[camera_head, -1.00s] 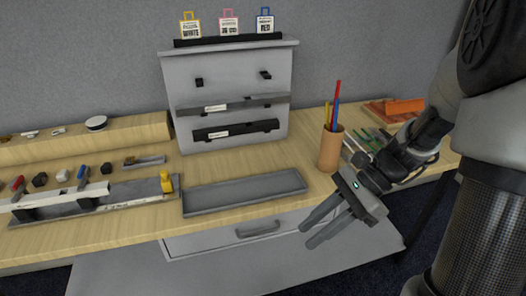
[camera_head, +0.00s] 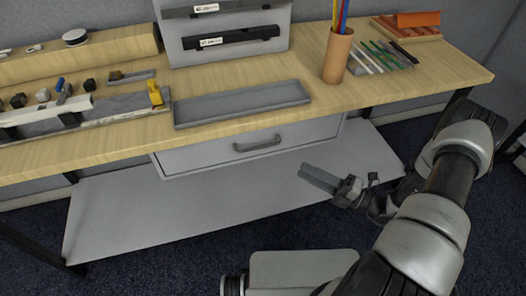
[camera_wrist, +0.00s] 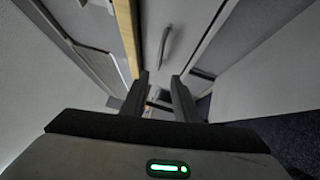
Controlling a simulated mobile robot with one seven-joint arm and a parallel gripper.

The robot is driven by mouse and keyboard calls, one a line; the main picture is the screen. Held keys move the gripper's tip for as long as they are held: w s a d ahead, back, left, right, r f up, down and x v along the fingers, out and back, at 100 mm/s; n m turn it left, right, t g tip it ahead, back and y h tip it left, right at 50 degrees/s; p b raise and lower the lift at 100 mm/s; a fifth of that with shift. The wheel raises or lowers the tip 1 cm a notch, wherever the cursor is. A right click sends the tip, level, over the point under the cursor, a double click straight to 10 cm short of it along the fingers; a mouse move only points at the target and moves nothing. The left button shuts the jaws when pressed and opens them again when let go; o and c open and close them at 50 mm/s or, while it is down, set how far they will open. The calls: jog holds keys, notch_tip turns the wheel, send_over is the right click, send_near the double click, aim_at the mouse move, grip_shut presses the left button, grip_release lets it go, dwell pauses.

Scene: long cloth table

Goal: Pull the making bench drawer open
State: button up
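The making bench (camera_head: 430,88) has a grey drawer (camera_head: 200,157) under its wooden top, and the drawer looks closed. A dark grey bar handle (camera_head: 257,143) runs across the drawer front. In the head view my gripper (camera_head: 302,172) is to the right of the handle and lower, in front of the bench. In the wrist view my gripper (camera_wrist: 160,76) is open, with a gap between its two fingers and nothing held. The handle (camera_wrist: 164,45) shows beyond the fingertips, apart from them, against the drawer front (camera_wrist: 184,25).
A grey lower shelf (camera_head: 150,215) lies beneath the drawer. On the top are an empty grey tray (camera_head: 240,103), a cup of pencils (camera_head: 337,58), several pens (camera_head: 385,55) and a rail with small items (camera_head: 100,112). Dark carpet lies in front.

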notch_tip(320, 180, up, 2)
send_over(263, 150)
jog(key=s, duration=0.5)
jog(key=shift+b, duration=0.3)
grip_shut()
